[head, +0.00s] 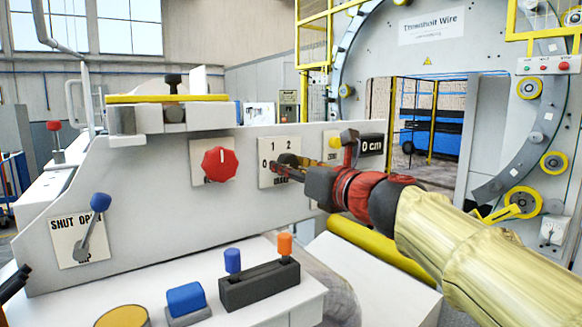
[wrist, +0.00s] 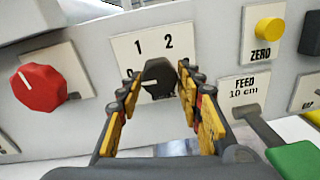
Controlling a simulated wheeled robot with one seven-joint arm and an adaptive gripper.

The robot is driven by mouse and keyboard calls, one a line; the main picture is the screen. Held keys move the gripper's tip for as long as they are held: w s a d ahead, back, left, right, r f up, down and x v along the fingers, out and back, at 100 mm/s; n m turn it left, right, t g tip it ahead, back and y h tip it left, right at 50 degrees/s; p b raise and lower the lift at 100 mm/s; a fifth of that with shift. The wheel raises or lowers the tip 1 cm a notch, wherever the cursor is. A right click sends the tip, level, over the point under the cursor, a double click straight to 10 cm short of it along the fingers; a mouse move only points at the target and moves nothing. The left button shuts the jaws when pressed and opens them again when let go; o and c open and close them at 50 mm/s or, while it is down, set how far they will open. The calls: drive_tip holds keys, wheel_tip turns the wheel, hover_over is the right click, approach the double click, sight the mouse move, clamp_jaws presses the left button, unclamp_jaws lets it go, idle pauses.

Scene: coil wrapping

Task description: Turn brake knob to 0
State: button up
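The brake knob (wrist: 158,77) is a black round knob on a white plate (wrist: 122,44) marked 1 and 2 in the wrist view. A third mark at left is partly hidden by my left finger. The knob's pale pointer line points left, toward that mark. My gripper (wrist: 158,82) has its yellow-and-black fingers apart, one on each side of the knob. A small gap shows at left; the right finger is very close, and I cannot tell if it touches. In the head view my gripper (head: 278,166) covers most of the knob on its plate (head: 286,145).
A red knob (wrist: 40,88) sits left of the plate. A yellow ZERO button (wrist: 269,29) and a green-handled FEED lever (wrist: 292,158) are at right. The head view shows a blue SHUT/OPEN lever (head: 99,202) and a box with blue and orange switches (head: 260,287) below.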

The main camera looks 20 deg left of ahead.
drive_tip(key=o, duration=0.3)
drive_tip(key=shift+r, duration=0.15)
drive_tip(key=shift+s, duration=0.1)
drive_tip(key=v, duration=1.2)
